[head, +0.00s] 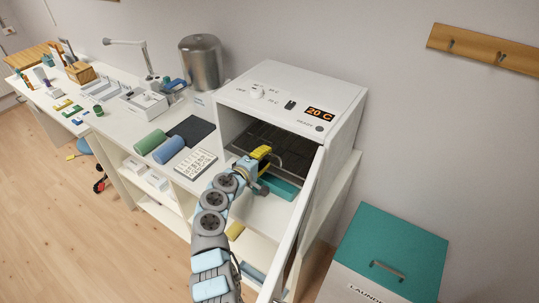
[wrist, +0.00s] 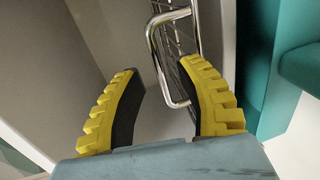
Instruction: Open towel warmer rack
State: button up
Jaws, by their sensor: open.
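The towel warmer (head: 334,104) is a white cabinet with a display reading 20 C. Its door (head: 300,220) stands open, swung out towards the front right. Inside is a wire rack (head: 268,137) with a metal loop handle, which shows in the wrist view (wrist: 156,50). My gripper (head: 262,153) is at the cabinet's open front. In the wrist view my gripper (wrist: 160,70) is open, with its two yellow ribbed fingers apart. The loop's near end lies between the fingers, closer to the right finger. I cannot tell whether they touch.
A teal item (head: 279,187) lies low in the opening. A teal-lidded laundry bin (head: 392,250) stands at the right. Left of the warmer, the counter holds green and blue rolls (head: 150,141), a dark mat (head: 191,129) and a metal canister (head: 201,62).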

jog(key=shift+b+x, duration=0.4)
jog(key=shift+x, duration=0.9)
